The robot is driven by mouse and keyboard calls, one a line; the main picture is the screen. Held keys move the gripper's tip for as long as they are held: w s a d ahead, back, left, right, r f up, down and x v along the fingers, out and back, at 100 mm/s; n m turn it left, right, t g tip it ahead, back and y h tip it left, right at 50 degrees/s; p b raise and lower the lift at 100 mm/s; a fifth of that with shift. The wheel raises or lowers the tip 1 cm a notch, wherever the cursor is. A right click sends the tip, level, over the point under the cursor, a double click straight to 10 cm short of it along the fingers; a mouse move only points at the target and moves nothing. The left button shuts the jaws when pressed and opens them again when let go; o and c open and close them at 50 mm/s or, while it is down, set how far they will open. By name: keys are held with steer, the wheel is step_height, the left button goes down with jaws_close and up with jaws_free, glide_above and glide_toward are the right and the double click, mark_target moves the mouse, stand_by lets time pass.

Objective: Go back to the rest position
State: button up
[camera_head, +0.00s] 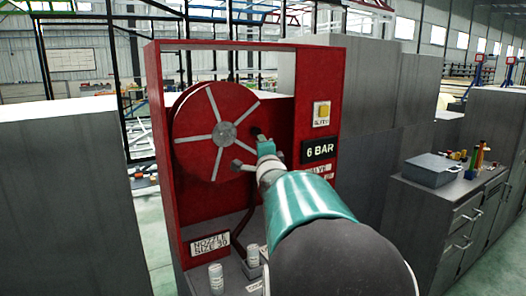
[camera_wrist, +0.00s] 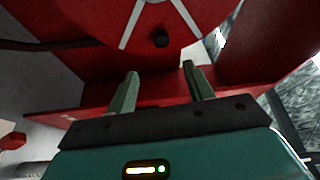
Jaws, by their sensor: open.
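My gripper (camera_wrist: 160,90) is open and empty in the wrist view, with its two green fingers apart and nothing between them. It points at a red hose reel cabinet (camera_head: 163,215). In the head view my gripper (camera_head: 255,152) is in front of the lower right edge of the reel, partly hidden by my own arm. The round red reel (camera_head: 195,130) has white spokes and a grey hub. The reel also shows at the top of the wrist view (camera_wrist: 185,35), with a dark round knob (camera_wrist: 160,39) beyond the fingertips.
The cabinet bears a yellow button (camera_head: 322,113) and a "6 BAR" sign (camera_head: 320,150). Small canisters (camera_head: 216,278) stand at its base. Grey cabinets (camera_head: 65,200) stand on the left. On the right, a grey toolbox (camera_head: 432,170) sits on a drawer unit (camera_head: 440,225).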

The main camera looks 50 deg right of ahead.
stand_by(0.3)
steer(key=s+a+f+n+g+y, duration=0.1)
steer(key=a+f+n+y, duration=0.2)
steer(key=a, duration=0.6)
steer(key=s+a+f+n+g+y, duration=0.1)
steer(key=s+a+f+n+y, duration=0.15)
steer(key=a+n, duration=0.45)
steer(key=a+f+n+g+y, duration=0.2)
steer(key=a+f, duration=0.1)
steer(key=a, duration=0.8)
steer(key=s+a+f+n+g+y, duration=0.2)
steer(key=s+a+f+n, duration=0.3)
steer(key=s+a, duration=0.3)
steer(key=s+a+f+n+g+y, duration=0.2)
steer(key=s+a+f+n, duration=0.4)
steer(key=s, duration=0.4)
steer(key=a+n+g, duration=0.1)
steer(key=a, duration=0.1)
steer(key=shift+a, duration=0.35)
steer(key=shift+y, duration=0.25)
steer(key=c, duration=0.3)
steer(key=shift+d, duration=0.1)
steer(key=shift+c, duration=0.2)
